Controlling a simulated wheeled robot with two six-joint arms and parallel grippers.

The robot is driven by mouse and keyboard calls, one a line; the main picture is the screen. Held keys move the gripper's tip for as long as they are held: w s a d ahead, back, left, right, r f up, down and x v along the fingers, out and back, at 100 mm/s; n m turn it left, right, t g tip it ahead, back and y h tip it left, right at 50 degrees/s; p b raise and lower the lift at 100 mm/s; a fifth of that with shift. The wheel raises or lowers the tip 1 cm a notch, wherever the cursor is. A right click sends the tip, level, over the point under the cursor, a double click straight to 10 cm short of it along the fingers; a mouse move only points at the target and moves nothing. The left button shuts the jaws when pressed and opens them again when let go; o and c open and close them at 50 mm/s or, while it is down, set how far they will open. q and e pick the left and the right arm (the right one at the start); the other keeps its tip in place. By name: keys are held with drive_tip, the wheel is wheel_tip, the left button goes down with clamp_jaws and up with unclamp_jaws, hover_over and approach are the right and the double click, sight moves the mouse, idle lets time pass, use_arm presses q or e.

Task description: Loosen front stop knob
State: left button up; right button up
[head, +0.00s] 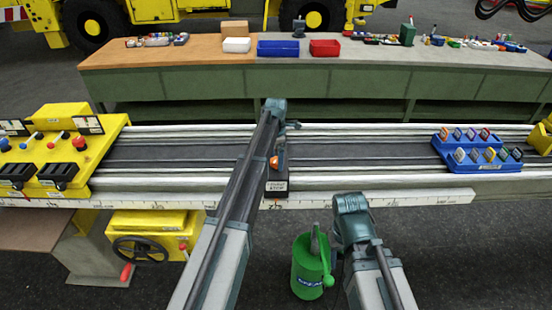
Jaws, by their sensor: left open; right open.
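The front stop (277,185) is a dark block with a white label at the front edge of the rail bed. Its orange knob (274,162) shows just right of my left forearm, which hides part of the block's left side. My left gripper (292,125) is open at the far side of the rail bed, beyond the knob and apart from it. My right gripper (338,238) is open in front of the rail bed, beside a green can; its fingers are small and partly hidden.
The green can (307,268) stands below the rail bed's front edge. A yellow control panel (108,140) is at the left, with a yellow handwheel box (190,225) below. A blue rack (470,166) of tags sits at the right. A long workbench (190,85) stands behind.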

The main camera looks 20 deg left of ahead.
sight(276, 160)
use_arm(q)
wheel_tip(276, 160, up, 14)
drive_tip(key=p, duration=1.3)
drive_tip(key=shift+f, duration=0.2)
drive_tip(key=s+d+f+m+b, duration=0.4)
drive_tip(key=s+m, duration=0.5)
drive_tip(key=s, duration=0.3)
drive_tip(key=s+d+f+m+b, duration=0.5)
drive_tip(key=s+d+m, duration=0.2)
drive_tip(key=s+m, duration=0.3)
drive_tip(key=s+d+f+m+y+b, duration=0.1)
drive_tip(key=s+d+f+m+b, duration=0.3)
drive_tip(key=s+m, duration=0.6)
drive_tip(key=s+d+f, duration=0.1)
drive_tip(key=s, duration=0.3)
drive_tip(key=shift+d+b, duration=0.2)
drive_tip(key=shift+b, duration=0.2)
